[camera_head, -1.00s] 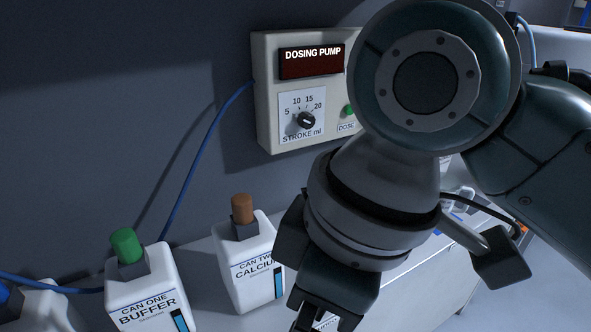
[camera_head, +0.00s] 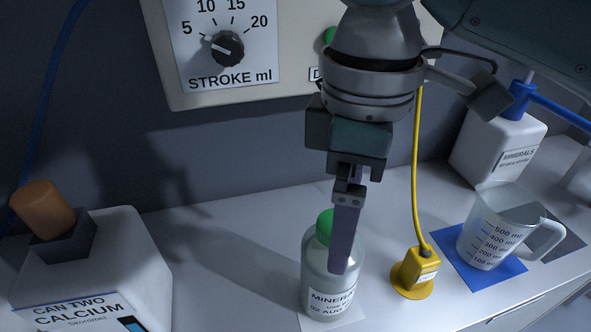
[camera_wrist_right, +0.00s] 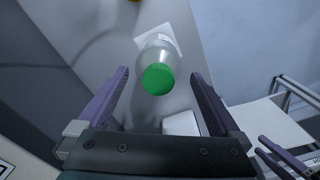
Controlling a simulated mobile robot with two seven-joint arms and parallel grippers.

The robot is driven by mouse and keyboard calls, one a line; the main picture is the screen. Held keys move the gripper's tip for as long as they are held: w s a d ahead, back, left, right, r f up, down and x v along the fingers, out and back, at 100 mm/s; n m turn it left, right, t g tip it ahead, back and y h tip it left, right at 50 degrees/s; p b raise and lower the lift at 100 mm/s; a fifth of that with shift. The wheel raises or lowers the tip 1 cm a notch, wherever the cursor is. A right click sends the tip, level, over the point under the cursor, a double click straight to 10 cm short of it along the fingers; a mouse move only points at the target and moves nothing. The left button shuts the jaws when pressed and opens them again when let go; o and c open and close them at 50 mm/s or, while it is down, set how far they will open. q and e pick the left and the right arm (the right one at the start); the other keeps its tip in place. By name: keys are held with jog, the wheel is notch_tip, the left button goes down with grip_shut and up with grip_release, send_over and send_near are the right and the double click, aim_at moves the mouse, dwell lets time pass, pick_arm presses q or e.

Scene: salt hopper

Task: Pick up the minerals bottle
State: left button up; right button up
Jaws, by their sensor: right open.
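The minerals bottle (camera_head: 316,270) is a clear, rounded bottle with a green cap and a white label, standing upright on a white patch on the bench. It also shows in the right wrist view (camera_wrist_right: 159,52), cap towards the camera. My right gripper (camera_head: 341,268) points down at the bottle, its near finger covering part of the cap and body. In the right wrist view its purple fingers are open, one to each side of the cap, with gaps visible. Two purple bars (camera_wrist_right: 284,156) at that view's lower right look like my left gripper's fingers; their opening is unclear.
A yellow plug-like block (camera_head: 414,273) with a cable stands right of the bottle. A measuring jug (camera_head: 490,240) stands on a blue mat, with a white minerals can (camera_head: 492,150) behind. The calcium can (camera_head: 100,270) is at left. The dosing pump box (camera_head: 290,80) hangs above.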

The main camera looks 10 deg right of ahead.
send_over(326, 297)
jog(key=w+d, duration=0.2)
jog(key=w, duration=0.1)
notch_tip(326, 297, down, 6)
jog(key=shift+w+a, duration=0.15)
jog(key=shift+a, duration=0.1)
jog(key=shift+c, duration=0.2)
jog(key=shift+r, duration=0.1)
grip_shut()
